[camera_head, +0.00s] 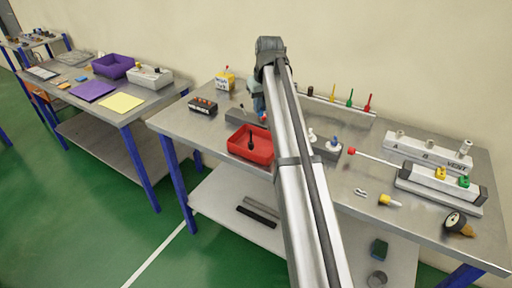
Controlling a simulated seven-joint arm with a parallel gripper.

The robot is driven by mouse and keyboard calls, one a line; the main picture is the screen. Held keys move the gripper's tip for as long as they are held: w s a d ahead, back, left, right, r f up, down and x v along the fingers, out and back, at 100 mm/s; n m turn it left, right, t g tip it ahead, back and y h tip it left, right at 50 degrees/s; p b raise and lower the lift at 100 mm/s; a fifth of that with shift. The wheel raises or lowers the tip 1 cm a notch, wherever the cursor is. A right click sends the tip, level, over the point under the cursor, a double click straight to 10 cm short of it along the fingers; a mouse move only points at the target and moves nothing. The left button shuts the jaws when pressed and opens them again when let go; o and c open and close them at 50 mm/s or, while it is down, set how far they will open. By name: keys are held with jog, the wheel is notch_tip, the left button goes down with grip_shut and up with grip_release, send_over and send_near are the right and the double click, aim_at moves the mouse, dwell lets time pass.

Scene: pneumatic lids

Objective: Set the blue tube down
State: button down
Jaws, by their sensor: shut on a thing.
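My gripper (261,112) hangs down at the far end of my arm, over the back middle of the bench and just behind the red tray. My own arm link hides most of it. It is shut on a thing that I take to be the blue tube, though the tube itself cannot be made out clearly. A small red patch shows at the fingers. Whether the held thing touches the surface below is hidden.
A red tray (239,146) holding a dark knobbed part stands in front of the gripper. The bench's left front is clear.

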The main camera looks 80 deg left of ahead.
jog(key=shift+f, duration=5)
jog(key=shift+f, duration=0.15)
jog(key=c, duration=1)
grip_release()
jog(key=shift+c, duration=0.2)
jog(key=shift+a, duration=0.1)
jog(key=v, duration=1.2)
